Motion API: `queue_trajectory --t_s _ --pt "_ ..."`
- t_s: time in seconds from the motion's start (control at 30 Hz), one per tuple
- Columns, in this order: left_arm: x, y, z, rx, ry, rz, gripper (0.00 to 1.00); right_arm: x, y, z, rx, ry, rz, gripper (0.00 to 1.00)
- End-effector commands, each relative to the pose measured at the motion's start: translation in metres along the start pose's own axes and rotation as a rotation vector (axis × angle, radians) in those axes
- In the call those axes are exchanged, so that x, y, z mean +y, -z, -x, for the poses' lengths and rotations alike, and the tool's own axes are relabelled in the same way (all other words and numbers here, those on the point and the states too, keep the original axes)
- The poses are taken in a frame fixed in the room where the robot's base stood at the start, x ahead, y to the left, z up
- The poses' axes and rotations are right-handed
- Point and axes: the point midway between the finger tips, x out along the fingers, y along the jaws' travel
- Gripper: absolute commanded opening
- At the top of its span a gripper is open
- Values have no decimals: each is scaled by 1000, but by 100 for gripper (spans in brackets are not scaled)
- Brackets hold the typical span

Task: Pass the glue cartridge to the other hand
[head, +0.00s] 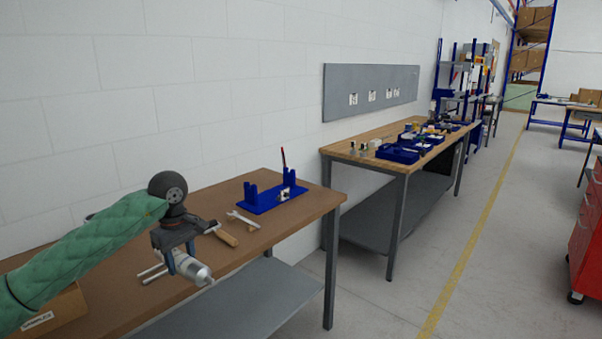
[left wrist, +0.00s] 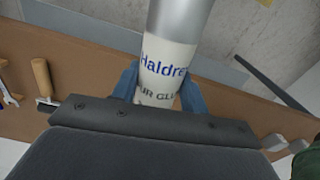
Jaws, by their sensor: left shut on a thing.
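The glue cartridge (head: 190,268) is a silver and white cylinder with blue lettering. In the head view it hangs at the front edge of the near bench, tilted. My left gripper (head: 174,260) is shut on it, with blue fingers on both sides. The cartridge's lower end is hidden behind the gripper body there. My right gripper is in neither view.
The near bench (head: 120,290) holds a blue stand (head: 268,200) with a thin upright tool, a wrench (head: 242,219) and a wooden-handled tool (head: 226,237). A cardboard box (head: 55,312) is at the lower left. A second bench (head: 345,153) with blue trays stands further back.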

Motion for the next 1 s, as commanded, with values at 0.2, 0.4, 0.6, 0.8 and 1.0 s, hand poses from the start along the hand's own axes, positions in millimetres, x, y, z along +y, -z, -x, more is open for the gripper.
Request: queue_trajectory --t_s 0.2,0.4,0.6,0.8,1.0 --pt "5 -16 -14 1 1 -332 10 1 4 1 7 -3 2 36" --pt "6 -36 -36 -1 2 -611 10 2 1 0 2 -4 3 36" --pt "1 -66 -72 -2 3 -843 10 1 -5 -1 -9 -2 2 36" --pt "-14 -103 -121 -4 4 -927 10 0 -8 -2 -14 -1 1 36" --pt "-37 -136 -169 -4 2 -968 10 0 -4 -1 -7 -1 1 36"
